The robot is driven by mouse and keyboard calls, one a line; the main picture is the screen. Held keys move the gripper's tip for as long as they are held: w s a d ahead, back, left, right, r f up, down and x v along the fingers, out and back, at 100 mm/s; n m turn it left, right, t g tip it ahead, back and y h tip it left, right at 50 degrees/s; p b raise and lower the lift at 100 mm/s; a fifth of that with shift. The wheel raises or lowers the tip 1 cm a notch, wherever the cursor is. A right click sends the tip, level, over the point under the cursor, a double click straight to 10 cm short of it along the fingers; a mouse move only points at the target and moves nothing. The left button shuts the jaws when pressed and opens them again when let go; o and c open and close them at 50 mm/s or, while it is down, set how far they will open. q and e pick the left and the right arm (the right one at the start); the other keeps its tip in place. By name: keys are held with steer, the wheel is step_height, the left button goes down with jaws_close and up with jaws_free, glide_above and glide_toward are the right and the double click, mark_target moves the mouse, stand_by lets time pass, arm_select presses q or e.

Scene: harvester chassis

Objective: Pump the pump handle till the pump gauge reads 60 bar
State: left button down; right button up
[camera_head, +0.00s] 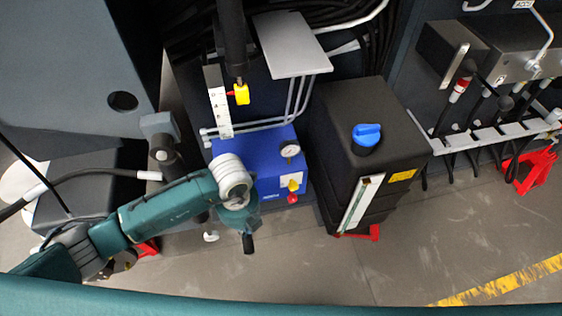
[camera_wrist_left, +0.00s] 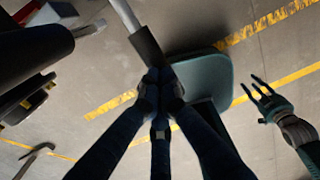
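The blue pump (camera_head: 262,165) stands on the floor in the middle of the head view. Its round white gauge (camera_head: 290,150) faces up; the needle is too small to read. The pump handle (camera_wrist_left: 146,45), a grey rod with a black grip, runs down from the top of the left wrist view. My left gripper (camera_wrist_left: 160,88) is shut around the grip, its dark fingers meeting there. In the head view my left wrist covers the pump's lower left and hides most of the handle and fingers. My right gripper (camera_wrist_left: 264,96) is empty, its fingers spread, apart from the pump.
A black tank (camera_head: 330,120) with a blue cap (camera_head: 367,134) stands close right of the pump. A grey plate (camera_head: 287,45) is above. A white scale (camera_head: 217,103) and yellow pointer (camera_head: 241,94) stand behind it. The floor at the lower right is clear.

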stand_by(0.8)
arm_select(q)
steer(key=shift+f, duration=0.1)
steer(key=shift+f+b, duration=0.3)
step_height(320, 180, down, 11)
steer(key=b, duration=0.9)
step_height(320, 180, up, 13)
steer(key=p, duration=1)
steer(key=shift+s+f+p, duration=0.15)
steer(key=shift+f+p, duration=0.05)
steer(key=shift+p, duration=0.2)
steer(key=shift+f, duration=0.1)
